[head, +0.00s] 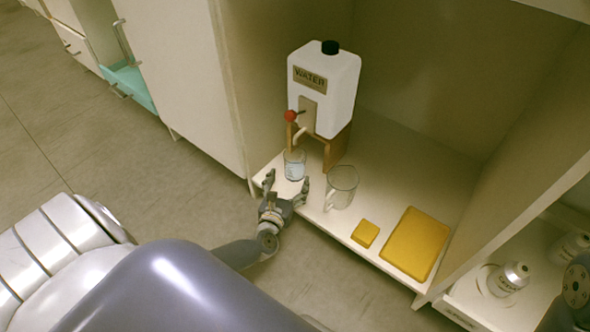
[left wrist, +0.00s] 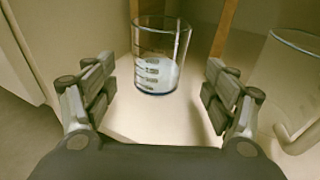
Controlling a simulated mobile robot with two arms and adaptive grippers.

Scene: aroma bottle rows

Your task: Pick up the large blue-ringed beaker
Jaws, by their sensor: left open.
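The clear beaker (head: 294,165) stands upright on the cabinet shelf under the spout of the water container. In the left wrist view the beaker (left wrist: 158,60) shows dark markings, a blue ring at its base and pale contents in its lower part. My left gripper (head: 287,182) is open just in front of the beaker, fingers pointing at it. In the left wrist view the fingers (left wrist: 160,84) are spread to either side of the beaker, with gaps on both sides. My right gripper is not in view.
A white water container (head: 335,85) with a red-knobbed tap sits on a wooden stand (head: 337,148). A clear glass jug (head: 341,187) with a handle stands right of the beaker. A small yellow block (head: 365,233) and a larger yellow tray (head: 415,244) lie further right.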

